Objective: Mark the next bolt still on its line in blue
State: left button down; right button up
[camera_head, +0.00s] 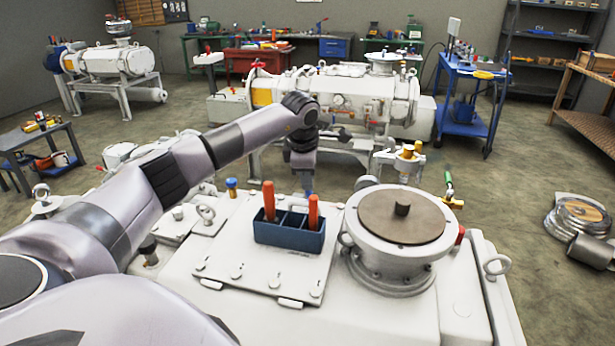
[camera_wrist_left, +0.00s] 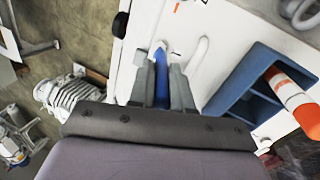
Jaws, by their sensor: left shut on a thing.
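My left gripper (camera_head: 307,188) is above the back edge of the white cover plate (camera_head: 240,245), behind the blue holder (camera_head: 290,240). It is shut on a blue marker (camera_wrist_left: 163,78), which points down past the fingertips (camera_wrist_left: 162,85) in the left wrist view. A short dark line (camera_wrist_left: 176,52) shows on the white surface near the marker, and a small orange mark (camera_wrist_left: 177,7) lies farther off. Bolts (camera_head: 275,283) sit along the plate's front edge; their marks are too small to read. The bolt at the marker's tip cannot be made out. My right gripper is not in view.
Two orange-red markers (camera_head: 268,200) stand in the blue holder, close beside my gripper. A round flange (camera_head: 400,215) rises to the right. Lifting eyes (camera_head: 205,213) stick up from the white housing. A second pump (camera_head: 345,100) stands behind.

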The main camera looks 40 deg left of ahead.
pick_arm(q)
jog(key=shift+r+p, duration=0.85)
jog(key=shift+r, duration=2.1)
